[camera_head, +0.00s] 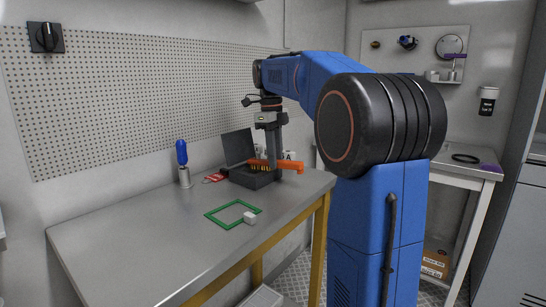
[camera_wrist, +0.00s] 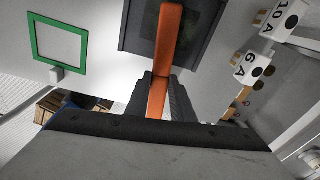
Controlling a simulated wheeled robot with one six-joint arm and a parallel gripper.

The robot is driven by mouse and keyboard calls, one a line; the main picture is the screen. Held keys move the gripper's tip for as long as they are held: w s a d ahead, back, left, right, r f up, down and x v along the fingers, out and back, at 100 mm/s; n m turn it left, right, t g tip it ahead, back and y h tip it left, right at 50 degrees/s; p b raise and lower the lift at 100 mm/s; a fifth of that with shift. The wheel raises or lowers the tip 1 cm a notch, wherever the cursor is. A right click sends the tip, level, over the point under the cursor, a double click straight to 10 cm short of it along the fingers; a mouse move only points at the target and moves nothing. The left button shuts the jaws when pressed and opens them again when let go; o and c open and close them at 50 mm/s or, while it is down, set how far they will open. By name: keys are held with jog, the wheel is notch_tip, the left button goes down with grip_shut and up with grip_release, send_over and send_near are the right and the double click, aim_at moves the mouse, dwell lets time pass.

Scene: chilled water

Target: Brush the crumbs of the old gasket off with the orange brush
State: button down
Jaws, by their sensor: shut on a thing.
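The orange brush (camera_head: 290,167) is in my gripper (camera_head: 270,150), over the dark open case on the bench. In the wrist view my gripper (camera_wrist: 160,92) is shut on the brush (camera_wrist: 168,40), which points away from the camera, partly over the dark case (camera_wrist: 135,30). In the head view the case (camera_head: 254,182) has its lid raised at the left and small yellow pieces inside. The bristles are hidden or too small to tell. I cannot make out any gasket crumbs.
A green square outline (camera_head: 210,215) with a small white block (camera_head: 250,218) lies on the metal bench (camera_head: 130,245). A blue-handled tool (camera_head: 181,152) stands in a holder. White blocks marked 10 A (camera_wrist: 285,18) and 6 A (camera_wrist: 252,70) stand beside the case. The bench's front left is clear.

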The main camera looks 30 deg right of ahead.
jog(key=shift+w, duration=0.1)
jog(key=shift+w+a, duration=0.4)
jog(key=shift+w, duration=0.2)
dwell(0.3)
jog(key=shift+s+d+f, duration=0.15)
jog(key=shift+s+d, duration=0.25)
jog(key=shift+s, duration=0.35)
jog(key=shift+w, duration=0.15)
jog(key=shift+w+a, duration=0.4)
jog(key=shift+w, duration=0.2)
